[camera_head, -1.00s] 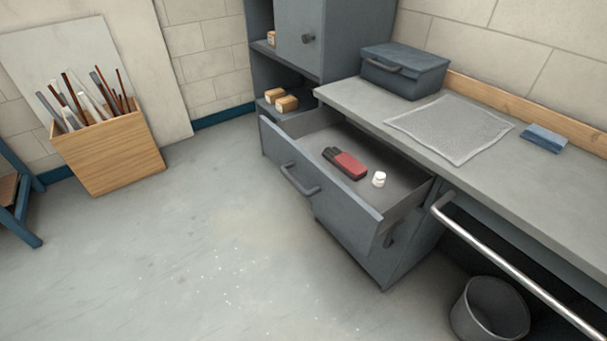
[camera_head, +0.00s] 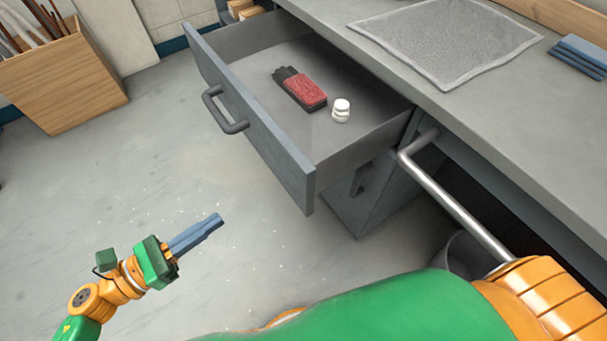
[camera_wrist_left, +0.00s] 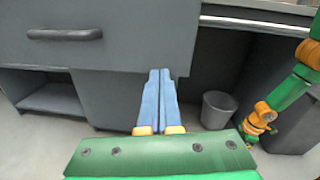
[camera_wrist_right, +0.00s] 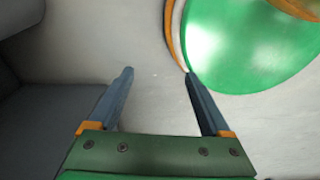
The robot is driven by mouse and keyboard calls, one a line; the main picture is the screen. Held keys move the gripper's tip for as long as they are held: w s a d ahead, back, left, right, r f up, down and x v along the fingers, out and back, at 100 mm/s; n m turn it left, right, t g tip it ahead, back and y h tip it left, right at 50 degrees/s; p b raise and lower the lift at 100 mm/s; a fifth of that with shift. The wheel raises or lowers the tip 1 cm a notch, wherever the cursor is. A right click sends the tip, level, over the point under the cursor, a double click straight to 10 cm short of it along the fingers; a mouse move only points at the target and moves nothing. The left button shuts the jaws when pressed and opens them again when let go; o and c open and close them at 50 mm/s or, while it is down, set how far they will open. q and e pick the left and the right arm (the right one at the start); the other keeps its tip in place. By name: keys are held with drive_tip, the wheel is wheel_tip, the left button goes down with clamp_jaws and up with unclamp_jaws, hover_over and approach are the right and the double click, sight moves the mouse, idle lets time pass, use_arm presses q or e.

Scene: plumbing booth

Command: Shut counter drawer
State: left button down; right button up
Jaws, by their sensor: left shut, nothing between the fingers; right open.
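The counter drawer (camera_head: 250,120) stands pulled out from under the counter, its grey front facing left in the head view with a bar handle (camera_head: 222,110). A red-and-black item (camera_head: 302,90) and a small white container (camera_head: 341,110) lie inside. My left gripper (camera_head: 220,219) is shut and empty, apart from the drawer, out in front of it. In the left wrist view its fingers (camera_wrist_left: 160,73) point toward the cabinet, near the lower edge of the drawer front (camera_wrist_left: 140,30). My right gripper (camera_wrist_right: 158,73) is open and empty over the floor; the head view does not show its fingers.
The counter top (camera_head: 480,90) carries a grey mat (camera_head: 445,38) and a blue pad (camera_head: 580,55). A metal rail (camera_head: 455,195) runs along the counter's front, right of the drawer. A bin (camera_wrist_left: 218,108) stands underneath. A wooden box (camera_head: 62,80) stands back left. The floor before the drawer is clear.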

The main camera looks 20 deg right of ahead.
use_arm(q)
drive_tip(key=s+d+m+g, duration=0.1)
drive_tip(key=d+m, duration=0.1)
drive_tip(key=p, duration=0.2)
approach(293, 184)
drive_tip(key=shift+m+h, duration=0.3)
drive_tip(key=shift+h, duration=0.1)
drive_tip(key=p+x, duration=0.1)
drive_tip(key=x, duration=0.5)
drive_tip(key=shift+w+d+f+p, duration=0.15)
drive_tip(key=shift+d+f+p, duration=0.05)
drive_tip(key=shift+p, duration=0.1)
drive_tip(key=shift+d+f, duration=0.1)
drive_tip(key=shift+d, duration=0.05)
use_arm(e)
wheel_tip(293, 184, up, 3)
drive_tip(key=shift+a+r, duration=0.15)
use_arm(q)
drive_tip(key=shift+w+d, duration=0.1)
